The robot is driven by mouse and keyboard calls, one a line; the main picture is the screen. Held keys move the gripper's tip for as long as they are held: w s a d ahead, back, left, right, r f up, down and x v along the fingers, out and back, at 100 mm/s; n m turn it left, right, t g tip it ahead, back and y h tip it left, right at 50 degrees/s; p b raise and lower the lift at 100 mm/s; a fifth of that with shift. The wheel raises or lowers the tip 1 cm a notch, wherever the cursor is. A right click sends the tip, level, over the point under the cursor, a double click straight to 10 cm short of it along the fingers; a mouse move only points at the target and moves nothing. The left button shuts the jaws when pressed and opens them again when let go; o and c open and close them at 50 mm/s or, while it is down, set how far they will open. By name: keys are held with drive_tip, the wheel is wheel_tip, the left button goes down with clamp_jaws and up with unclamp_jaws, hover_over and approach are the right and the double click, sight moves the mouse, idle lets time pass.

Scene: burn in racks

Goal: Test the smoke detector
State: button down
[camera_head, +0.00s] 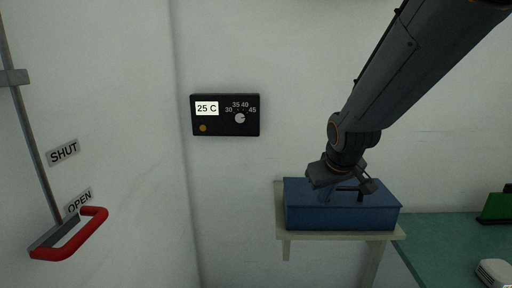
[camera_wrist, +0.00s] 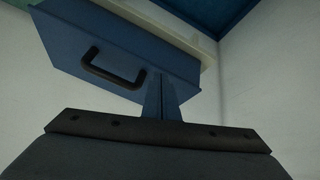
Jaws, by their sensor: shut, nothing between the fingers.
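A white rounded object with slots (camera_head: 495,271), which looks like the smoke detector, lies on the green surface at the bottom right of the head view, partly cut off. My gripper (camera_head: 325,195) is over the blue box (camera_head: 342,217), pointing down. Its blue fingers (camera_wrist: 161,98) are together and empty in the wrist view. They are beside the box's black handle (camera_wrist: 114,68), not around it. Whether the fingertips touch the box I cannot tell.
The blue box is on a small pale table (camera_head: 282,235). A black control panel (camera_head: 225,115) on the wall reads 25 C and has a dial. A red door handle (camera_head: 70,238) is at left near SHUT and OPEN labels. A green object (camera_head: 497,206) stands on the green worktop (camera_head: 440,240).

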drive_tip(key=s+f+m+g, duration=0.1)
drive_tip(key=s+f+g, duration=0.1)
drive_tip(key=s+f, duration=0.3)
drive_tip(key=s+d+f+m+g, duration=0.1)
drive_tip(key=s+f, duration=0.5)
drive_tip(key=s, duration=0.6)
drive_tip(key=shift+s+d+m+g+b, duration=0.25)
drive_tip(key=shift+s+m+g+b, duration=0.05)
drive_tip(key=shift+m+g, duration=0.55)
drive_tip(key=shift+r, duration=0.1)
